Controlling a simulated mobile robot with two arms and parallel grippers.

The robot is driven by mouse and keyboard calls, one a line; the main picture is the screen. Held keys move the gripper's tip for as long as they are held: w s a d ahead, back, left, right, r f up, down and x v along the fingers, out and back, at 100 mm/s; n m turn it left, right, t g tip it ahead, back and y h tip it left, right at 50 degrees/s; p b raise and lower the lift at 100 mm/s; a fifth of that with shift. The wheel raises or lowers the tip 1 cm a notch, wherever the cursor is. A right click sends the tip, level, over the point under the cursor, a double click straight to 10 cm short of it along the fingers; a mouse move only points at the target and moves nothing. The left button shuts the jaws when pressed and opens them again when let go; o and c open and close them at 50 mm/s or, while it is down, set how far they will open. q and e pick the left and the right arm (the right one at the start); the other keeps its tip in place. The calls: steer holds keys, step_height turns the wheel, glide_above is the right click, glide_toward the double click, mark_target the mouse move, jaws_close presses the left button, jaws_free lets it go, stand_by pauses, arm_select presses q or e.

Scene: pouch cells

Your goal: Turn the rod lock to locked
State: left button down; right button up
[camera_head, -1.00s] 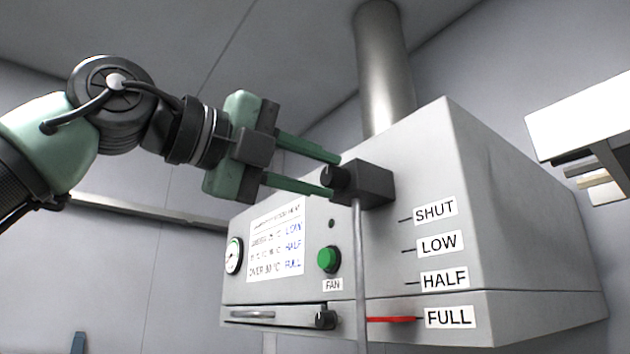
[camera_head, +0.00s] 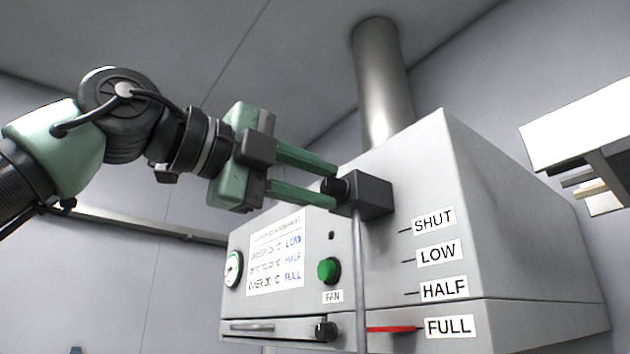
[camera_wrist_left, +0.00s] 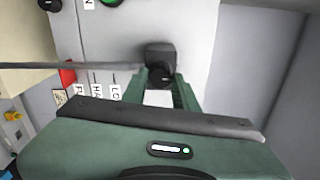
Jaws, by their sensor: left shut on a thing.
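The rod lock is a black block (camera_head: 373,195) with a round black knob (camera_head: 340,190) on its left side, at the top of a thin grey upright rod (camera_head: 360,270) on the front of the grey box. My left gripper (camera_head: 332,187) reaches in from the left, its two green fingers shut on the knob, one above and one below. The knob (camera_wrist_left: 160,75) also shows between the fingertips in the left wrist view. The red pointer (camera_head: 392,329) at the rod is level with the FULL label (camera_head: 449,326). No lock marking is readable. My right gripper is not in view.
The grey box (camera_head: 520,250) carries a green FAN button (camera_head: 327,271), a gauge (camera_head: 232,269), a notice (camera_head: 276,264) and SHUT, LOW and HALF labels. A metal pipe (camera_head: 383,85) rises behind it. A white fixture (camera_head: 580,130) hangs at the right.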

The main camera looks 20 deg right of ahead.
arm_select(q)
steer(key=c, duration=1.3)
jaws_free()
steer(key=shift+r, duration=0.1)
steer(key=shift+o, duration=1.1)
steer(key=b+v, duration=0.3)
steer(key=v, duration=0.4)
steer(key=shift+a, duration=0.3)
